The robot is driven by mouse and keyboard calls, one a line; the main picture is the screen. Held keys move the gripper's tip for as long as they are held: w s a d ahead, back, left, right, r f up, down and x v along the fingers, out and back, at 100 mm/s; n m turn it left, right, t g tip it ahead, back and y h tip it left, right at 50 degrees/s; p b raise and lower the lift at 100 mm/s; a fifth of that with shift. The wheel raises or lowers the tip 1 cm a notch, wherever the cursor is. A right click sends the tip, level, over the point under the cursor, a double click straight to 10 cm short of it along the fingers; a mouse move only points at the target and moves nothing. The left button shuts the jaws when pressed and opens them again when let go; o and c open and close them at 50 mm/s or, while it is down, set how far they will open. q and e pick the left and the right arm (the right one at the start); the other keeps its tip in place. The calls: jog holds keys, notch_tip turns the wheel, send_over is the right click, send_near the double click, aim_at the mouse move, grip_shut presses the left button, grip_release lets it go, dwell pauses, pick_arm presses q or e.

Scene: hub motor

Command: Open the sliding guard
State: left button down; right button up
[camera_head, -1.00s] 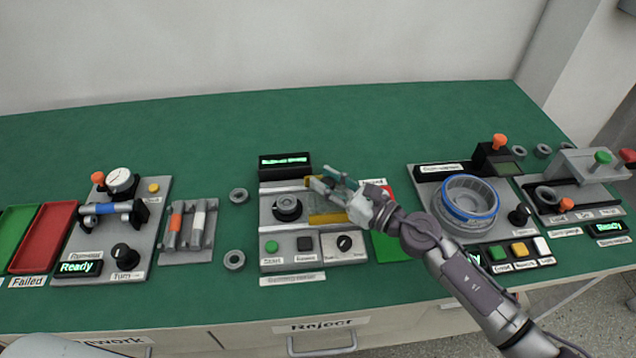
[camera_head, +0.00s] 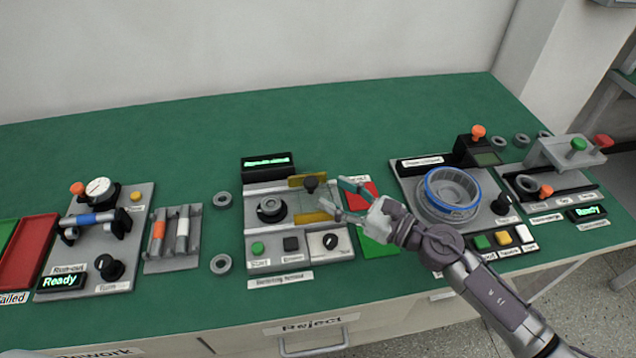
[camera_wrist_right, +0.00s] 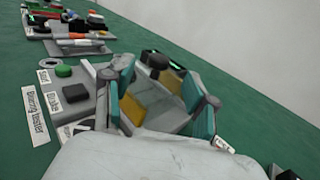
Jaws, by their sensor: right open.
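The bearing tester (camera_head: 255,233) stands mid-table. A round dark seat with a ring (camera_head: 270,208) lies uncovered to the left of the guard. My right gripper (camera_head: 336,194) is open, just right of the knob, with nothing held. My left gripper is not in view.
A black display (camera_head: 267,167) stands behind the tester. Red (camera_head: 362,193) and green (camera_head: 378,243) trays lie to its right, partly under my arm. A station with a blue-rimmed drum (camera_head: 452,192) is farther right. Loose rings (camera_head: 222,199) lie left. The back of the table is clear.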

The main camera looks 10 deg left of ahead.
jog(key=v, duration=0.5)
jog(key=shift+d, duration=0.1)
dwell(0.4)
